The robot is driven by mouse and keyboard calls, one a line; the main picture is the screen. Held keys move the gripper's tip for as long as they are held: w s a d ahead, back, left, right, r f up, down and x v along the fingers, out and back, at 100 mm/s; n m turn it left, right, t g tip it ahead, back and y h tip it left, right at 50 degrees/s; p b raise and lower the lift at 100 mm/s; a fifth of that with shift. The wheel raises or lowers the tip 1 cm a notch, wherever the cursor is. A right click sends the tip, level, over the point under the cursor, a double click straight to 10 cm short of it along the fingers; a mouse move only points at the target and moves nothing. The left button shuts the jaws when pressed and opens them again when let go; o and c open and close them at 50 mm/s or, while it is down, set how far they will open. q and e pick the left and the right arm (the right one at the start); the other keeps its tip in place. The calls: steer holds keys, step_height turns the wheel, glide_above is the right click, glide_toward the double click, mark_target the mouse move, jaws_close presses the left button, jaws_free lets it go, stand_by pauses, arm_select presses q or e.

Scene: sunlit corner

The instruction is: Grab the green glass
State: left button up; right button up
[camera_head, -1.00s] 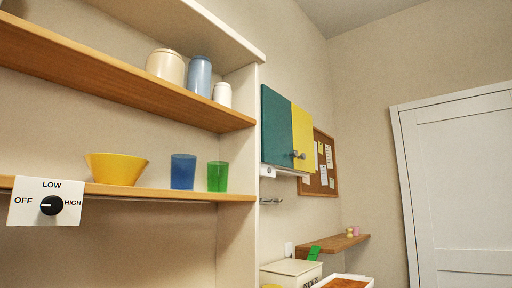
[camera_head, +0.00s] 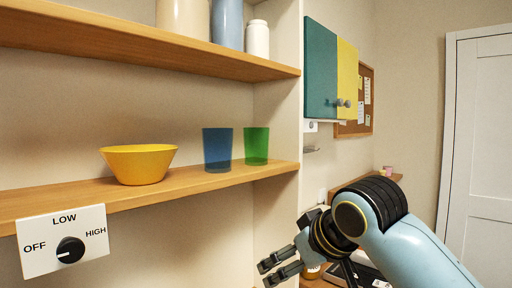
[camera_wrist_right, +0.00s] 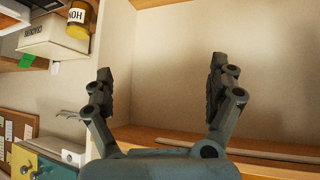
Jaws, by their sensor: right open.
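The green glass (camera_head: 257,146) stands upright on the lower wooden shelf, near its right end, in the head view. A blue glass (camera_head: 217,149) stands just left of it. My right gripper (camera_head: 268,274) is below and in front of the shelf, apart from the green glass, open and empty. In the right wrist view my right gripper (camera_wrist_right: 162,82) shows its two fingers spread wide with nothing between them. The green glass cannot be made out in the right wrist view. My left gripper is not in view.
A yellow bowl (camera_head: 138,164) sits left on the lower shelf (camera_head: 192,182). A dial panel (camera_head: 63,242) hangs at the shelf's front left. An upper shelf (camera_head: 130,46) with jars is above. A teal and yellow cabinet (camera_head: 321,70) is on the right wall.

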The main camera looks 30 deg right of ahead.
steer(key=w+d+r+t, duration=0.2)
steer(key=w+r+t, duration=0.1)
steer(key=w+r, duration=0.8)
steer(key=m+t, duration=0.1)
steer(key=t, duration=0.1)
glide_toward(256, 129)
steer(key=w+d, duration=0.2)
steer(key=w, duration=0.1)
steer(key=p+x, duration=0.4)
steer(key=x, duration=0.5)
steer(key=shift+w+a+f, duration=0.1)
steer(key=shift+w+a, duration=0.05)
steer(key=shift+w, duration=0.15)
steer(key=shift+w+f, duration=0.2)
steer(key=shift+w, duration=0.1)
steer(key=shift+s, duration=0.15)
steer(key=c, duration=1.7)
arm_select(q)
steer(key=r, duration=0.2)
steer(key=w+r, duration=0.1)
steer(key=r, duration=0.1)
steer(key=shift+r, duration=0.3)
arm_select(e)
steer(key=shift+c, duration=0.5)
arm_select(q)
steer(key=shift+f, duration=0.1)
arm_select(e)
steer(key=shift+r, duration=0.2)
